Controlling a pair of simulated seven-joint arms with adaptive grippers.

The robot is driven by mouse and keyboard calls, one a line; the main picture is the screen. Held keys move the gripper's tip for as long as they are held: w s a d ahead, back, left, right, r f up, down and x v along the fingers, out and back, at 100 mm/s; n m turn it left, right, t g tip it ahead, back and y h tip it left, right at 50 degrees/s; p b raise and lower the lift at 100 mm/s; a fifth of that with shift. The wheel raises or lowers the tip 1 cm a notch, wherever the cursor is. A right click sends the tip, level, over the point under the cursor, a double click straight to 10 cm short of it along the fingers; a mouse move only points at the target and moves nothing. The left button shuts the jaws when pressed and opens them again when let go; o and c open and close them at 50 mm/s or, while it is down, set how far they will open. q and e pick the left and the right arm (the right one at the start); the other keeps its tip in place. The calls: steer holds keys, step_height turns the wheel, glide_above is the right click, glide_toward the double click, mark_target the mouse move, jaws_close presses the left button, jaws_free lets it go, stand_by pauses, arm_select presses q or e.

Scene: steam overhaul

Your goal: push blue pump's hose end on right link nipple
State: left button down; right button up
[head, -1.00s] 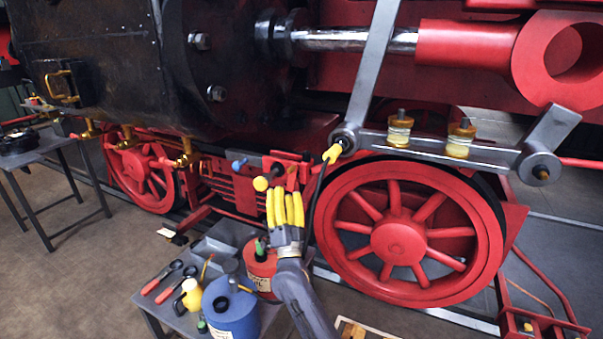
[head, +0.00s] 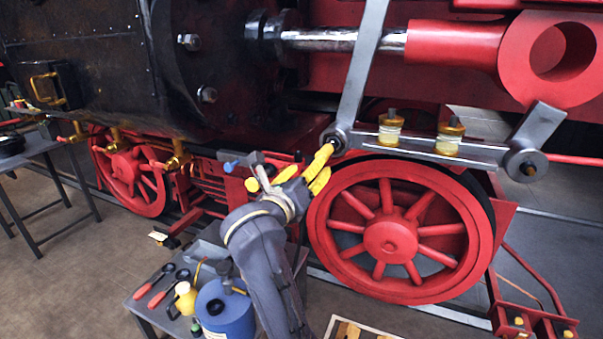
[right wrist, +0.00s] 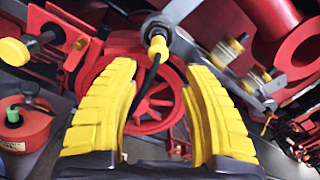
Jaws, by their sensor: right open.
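The yellow hose end (right wrist: 158,46) with its black hose (right wrist: 146,82) is at the link's left boss (right wrist: 155,24) in the right wrist view. It appears to meet the nipple there, but I cannot tell how far on it sits. My right gripper (head: 318,168) is at this boss in the head view and mostly hides the hose. In the right wrist view my right gripper (right wrist: 162,72) is open, its yellow fingers on either side of the hose, with the hose end beyond the tips. The blue pump (head: 228,314) stands on the small table. My left gripper is out of view.
A red can with a green cap (right wrist: 22,126) shows at the left of the right wrist view. The red wheel (head: 392,236) and grey link bar (head: 432,148) are close by.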

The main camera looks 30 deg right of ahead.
mark_target(326, 151)
steer(key=shift+f+x, duration=0.1)
steer(key=shift+x, duration=2.15)
steer(key=shift+f+x, duration=0.15)
steer(key=shift+x, duration=2.15)
jaws_close()
steer(key=shift+s+a, duration=0.1)
steer(key=shift+a, duration=0.05)
steer(key=shift+v, duration=2.25)
